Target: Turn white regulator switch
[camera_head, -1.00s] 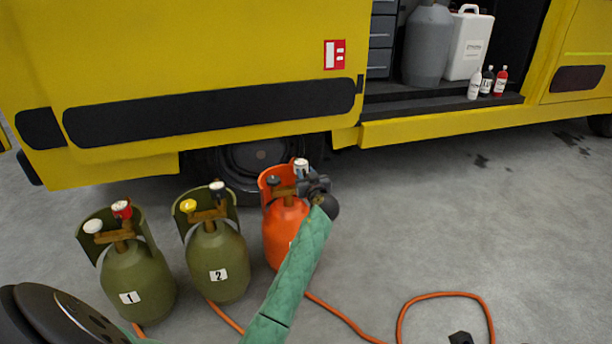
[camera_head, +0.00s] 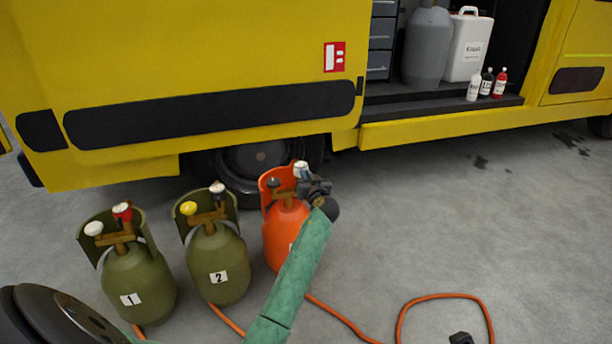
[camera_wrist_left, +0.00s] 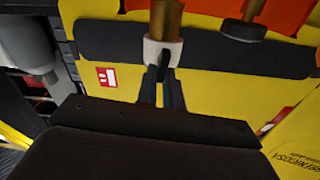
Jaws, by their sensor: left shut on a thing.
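The white regulator switch (camera_head: 301,168) is a small white knob on the brass valve at the top of the orange gas cylinder (camera_head: 282,238). My left gripper (camera_head: 303,178) reaches up to it from the front right. In the left wrist view, the two dark fingers of the gripper (camera_wrist_left: 163,72) close on the white switch (camera_wrist_left: 150,50) below its brass stem. The gripper partly hides the switch in the head view. A dark knob (camera_head: 273,182) sits on the other side of the same valve. My right gripper is not in view.
Two green cylinders, number 1 (camera_head: 139,285) and number 2 (camera_head: 217,265), stand to the left. An orange hose (camera_head: 440,296) lies on the floor. The yellow truck (camera_head: 200,60) stands close behind. The floor to the right is mostly clear.

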